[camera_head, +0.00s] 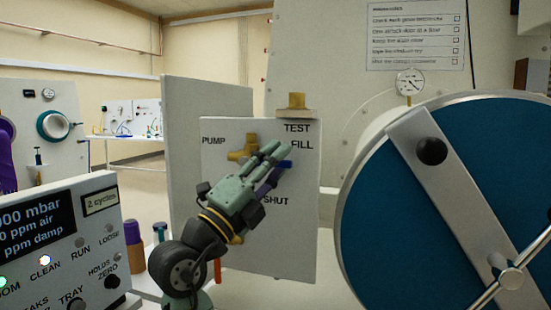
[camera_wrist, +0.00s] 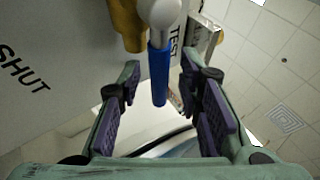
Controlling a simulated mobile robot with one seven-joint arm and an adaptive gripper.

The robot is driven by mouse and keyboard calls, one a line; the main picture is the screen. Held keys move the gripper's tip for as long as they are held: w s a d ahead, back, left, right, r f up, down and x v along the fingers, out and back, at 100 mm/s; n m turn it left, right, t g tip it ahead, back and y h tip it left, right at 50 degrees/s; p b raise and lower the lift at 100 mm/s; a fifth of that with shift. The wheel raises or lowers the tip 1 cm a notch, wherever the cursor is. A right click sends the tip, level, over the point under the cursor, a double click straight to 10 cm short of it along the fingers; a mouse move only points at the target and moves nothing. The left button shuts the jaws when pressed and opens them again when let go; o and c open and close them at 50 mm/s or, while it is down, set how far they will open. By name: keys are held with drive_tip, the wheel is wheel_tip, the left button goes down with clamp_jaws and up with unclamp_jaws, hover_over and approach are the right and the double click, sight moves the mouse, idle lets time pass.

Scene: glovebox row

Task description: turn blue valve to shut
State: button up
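The blue valve handle (camera_wrist: 158,75) hangs from a pale rounded hub (camera_wrist: 163,12) in the wrist view. Its free end lies between the two fingers of my gripper (camera_wrist: 159,82), which are spread with a visible gap on each side. In the head view my gripper (camera_head: 280,150) is in front of the white valve panel (camera_head: 290,240), and a bit of the blue handle (camera_head: 286,163) shows beside the fingers, just below the FILL label. The SHUT label (camera_head: 276,201) is lower down. The hub is hidden by my gripper in the head view.
Brass fittings (camera_head: 240,153) are on the panel near PUMP, and another (camera_head: 296,103) is above TEST. A large blue round door (camera_head: 400,210) with a grey bar stands close on the right. A readout box (camera_head: 60,240) is at lower left.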

drive_tip(key=shift+c, duration=0.4)
clamp_jaws()
idle(0.5)
